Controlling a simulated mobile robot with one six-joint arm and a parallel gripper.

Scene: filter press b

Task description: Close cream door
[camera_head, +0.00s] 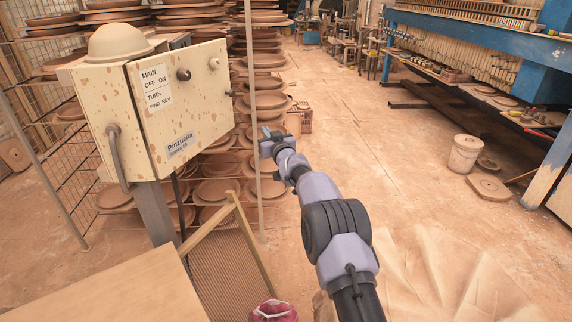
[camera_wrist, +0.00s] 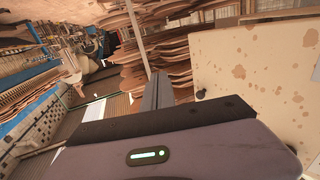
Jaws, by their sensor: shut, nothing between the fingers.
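The cream door (camera_head: 182,105) is the spotted front panel of a control box at the left in the head view. It carries a switch label, a dark knob and a "Pinzuolta" nameplate. It appears ajar, with a dark gap behind its top edge. In the wrist view, a spotted cream panel (camera_wrist: 255,85), likely this door, fills the right side, with a small black knob at its left edge. My gripper (camera_head: 266,134) is shut and empty, to the right of the door and a little below its knob edge, apart from it. Its fingers also show in the wrist view (camera_wrist: 158,90).
A thin upright pole (camera_head: 252,150) stands between the door and my gripper. Racks of clay discs (camera_head: 262,62) stand behind. A wooden board (camera_head: 110,290) and a leaning frame (camera_head: 225,255) lie below the box. A white bucket (camera_head: 466,154) stands right; the central floor is clear.

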